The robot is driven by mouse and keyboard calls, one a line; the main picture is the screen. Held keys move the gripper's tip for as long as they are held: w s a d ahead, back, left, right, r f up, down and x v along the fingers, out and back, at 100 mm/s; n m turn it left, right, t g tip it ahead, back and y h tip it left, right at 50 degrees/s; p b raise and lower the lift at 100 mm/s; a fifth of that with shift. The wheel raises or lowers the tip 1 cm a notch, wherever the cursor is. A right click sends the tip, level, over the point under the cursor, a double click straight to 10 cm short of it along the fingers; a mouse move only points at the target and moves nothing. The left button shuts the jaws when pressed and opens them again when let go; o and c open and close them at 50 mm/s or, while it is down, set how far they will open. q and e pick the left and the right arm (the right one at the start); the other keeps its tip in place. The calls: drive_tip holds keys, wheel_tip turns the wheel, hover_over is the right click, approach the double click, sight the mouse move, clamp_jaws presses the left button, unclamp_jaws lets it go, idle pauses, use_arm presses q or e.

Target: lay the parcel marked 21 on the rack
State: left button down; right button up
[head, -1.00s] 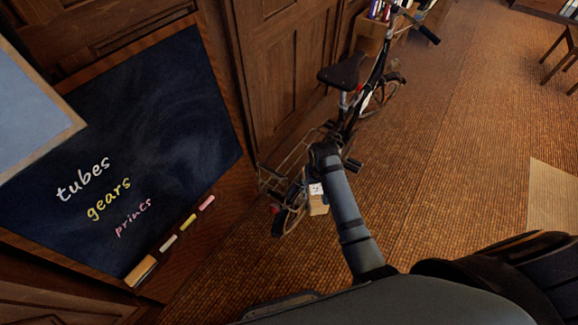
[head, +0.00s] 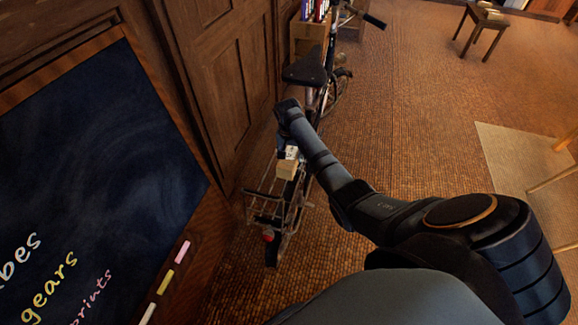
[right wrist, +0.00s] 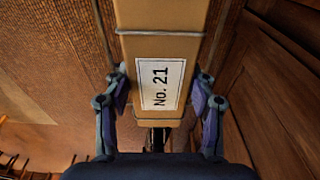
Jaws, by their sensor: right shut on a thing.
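The parcel (head: 287,170) is a tan box with a white label. In the right wrist view the parcel (right wrist: 160,40) shows "No. 21" and a string around it. My right gripper (head: 287,151) is shut on it, with one finger on each side in the right wrist view (right wrist: 160,92). The rack (head: 264,194) is the wire carrier over the bicycle's rear wheel. The parcel is at the rack's end nearer the saddle; I cannot tell whether they touch. My arm and gripper hide part of the bicycle. My left gripper is not in view.
The bicycle (head: 303,73) stands along a wooden panelled wall (head: 215,75). A chalkboard (head: 90,150) with chalk sticks is at the left. A box of books (head: 309,38) is behind the bicycle. The floor to the right is mostly clear, with a stool (head: 485,22) far back.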

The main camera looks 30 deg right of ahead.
drive_tip(key=shift+w+f, duration=0.1)
drive_tip(key=shift+f, duration=0.55)
wheel_tip(320, 180, down, 3)
drive_tip(key=shift+f+b, duration=0.1)
drive_tip(key=shift+b, duration=0.3)
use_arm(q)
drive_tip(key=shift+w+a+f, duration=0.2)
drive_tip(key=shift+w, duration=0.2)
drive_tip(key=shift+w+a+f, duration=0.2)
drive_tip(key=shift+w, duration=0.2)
use_arm(e)
drive_tip(key=o, duration=1.6)
drive_tip(key=shift+c, duration=0.2)
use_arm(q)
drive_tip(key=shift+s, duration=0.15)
